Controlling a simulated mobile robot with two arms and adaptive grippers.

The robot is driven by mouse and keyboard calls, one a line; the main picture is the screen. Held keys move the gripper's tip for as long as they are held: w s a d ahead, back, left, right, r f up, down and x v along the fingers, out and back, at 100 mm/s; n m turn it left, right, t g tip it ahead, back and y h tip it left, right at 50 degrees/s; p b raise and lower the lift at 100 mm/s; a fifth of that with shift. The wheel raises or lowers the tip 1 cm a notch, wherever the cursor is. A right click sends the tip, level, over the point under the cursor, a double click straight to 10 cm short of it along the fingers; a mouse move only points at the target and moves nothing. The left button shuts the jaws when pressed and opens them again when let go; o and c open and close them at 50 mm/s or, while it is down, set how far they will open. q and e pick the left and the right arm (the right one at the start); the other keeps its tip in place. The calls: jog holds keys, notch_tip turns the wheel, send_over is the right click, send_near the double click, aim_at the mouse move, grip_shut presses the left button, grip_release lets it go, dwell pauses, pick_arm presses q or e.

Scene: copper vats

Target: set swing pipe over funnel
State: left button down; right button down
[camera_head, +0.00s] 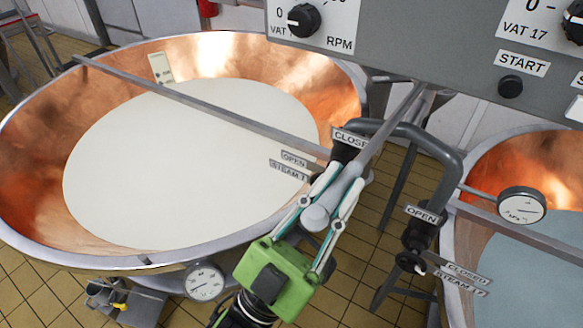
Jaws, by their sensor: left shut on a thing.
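My left gripper (331,191), with a green body and teal-edged fingers, reaches up from the bottom middle. It is shut on a light grey round-ended bar (316,216) beside the left vat's rim. The bar lines up with a thin grey rod (398,117) rising toward the control panel; I cannot tell whether they join or whether this is the swing pipe. A dark grey bent pipe (440,146) runs between two valves behind it. I cannot make out a funnel. My right gripper is not in view.
A large copper vat (30,150) of white liquid fills the left, crossed by a metal bar (215,112). Another copper vat (500,160) stands right. The control panel (420,45) hangs above. Dials (204,282) and (522,205), a dial at right, stick out. Tiled floor (360,265) lies between.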

pick_arm(q)
jog(key=d, duration=0.1)
jog(key=s+d+t+y, duration=0.1)
jog(key=d, duration=0.1)
jog(key=shift+s+f+n+t+y, duration=0.15)
jog(key=shift+s+n+t+y, duration=0.15)
jog(key=shift+s+n+y, duration=0.1)
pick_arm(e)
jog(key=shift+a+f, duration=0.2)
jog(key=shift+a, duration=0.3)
pick_arm(q)
jog(key=c, duration=2)
grip_release()
jog(key=shift+o, duration=0.4)
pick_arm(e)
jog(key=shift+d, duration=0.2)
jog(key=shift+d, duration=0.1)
